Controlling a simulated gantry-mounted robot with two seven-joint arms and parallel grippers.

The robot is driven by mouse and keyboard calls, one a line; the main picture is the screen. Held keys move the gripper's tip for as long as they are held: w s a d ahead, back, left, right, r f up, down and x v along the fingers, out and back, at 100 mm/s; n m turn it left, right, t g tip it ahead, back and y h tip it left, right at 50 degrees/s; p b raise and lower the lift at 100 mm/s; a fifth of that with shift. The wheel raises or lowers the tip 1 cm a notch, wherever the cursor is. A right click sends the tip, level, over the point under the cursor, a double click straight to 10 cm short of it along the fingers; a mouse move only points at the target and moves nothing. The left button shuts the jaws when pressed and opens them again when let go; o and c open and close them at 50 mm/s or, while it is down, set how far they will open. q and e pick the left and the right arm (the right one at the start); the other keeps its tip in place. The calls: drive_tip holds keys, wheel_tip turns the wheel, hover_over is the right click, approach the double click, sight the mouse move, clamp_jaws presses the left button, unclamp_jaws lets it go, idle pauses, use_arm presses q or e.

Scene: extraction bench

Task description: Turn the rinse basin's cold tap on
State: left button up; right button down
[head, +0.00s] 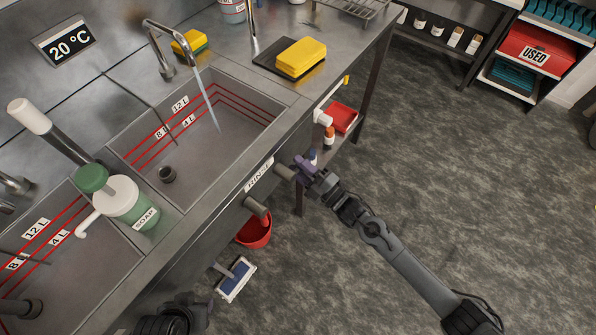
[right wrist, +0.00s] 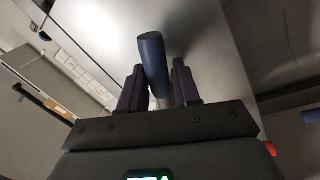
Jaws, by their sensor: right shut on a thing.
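The rinse basin (head: 225,150) is a steel sink with red level lines, and a "RINSE" label (head: 259,174) is on its front edge. A thin stream of water (head: 208,102) runs from its curved spout (head: 172,40) into it. Two stubby handles stick out from the front below the edge, one right of the label and one below it (head: 257,207). My right gripper (head: 301,168) is at the right one. In the right wrist view a blue handle (right wrist: 152,62), the cold tap, stands between my right fingers, which are shut on it. My left gripper's fingers are not visible.
A soap dispenser (head: 122,200) stands left of the basin, beside a second sink. The floor to the right is clear.

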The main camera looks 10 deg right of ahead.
drive_tip(key=n, duration=0.1)
drive_tip(key=r+n, duration=0.1)
drive_tip(key=shift+w+d+r+n+y, duration=0.1)
drive_tip(key=shift+w+d+n+y, duration=0.1)
drive_tip(key=shift+n+y, duration=0.2)
drive_tip(key=shift+r+n+g, duration=0.2)
drive_tip(key=shift+n+g, duration=0.1)
drive_tip(key=shift+n, duration=0.2)
drive_tip(key=c, duration=0.9)
unclamp_jaws()
drive_tip(key=shift+c, duration=0.2)
drive_tip(key=shift+s, duration=0.1)
drive_tip(key=p+v, duration=0.1)
drive_tip(key=v, duration=0.9)
drive_tip(key=shift+s+d+f+p, duration=0.15)
drive_tip(key=shift+s+d+p, duration=0.1)
drive_tip(key=shift+p, duration=0.1)
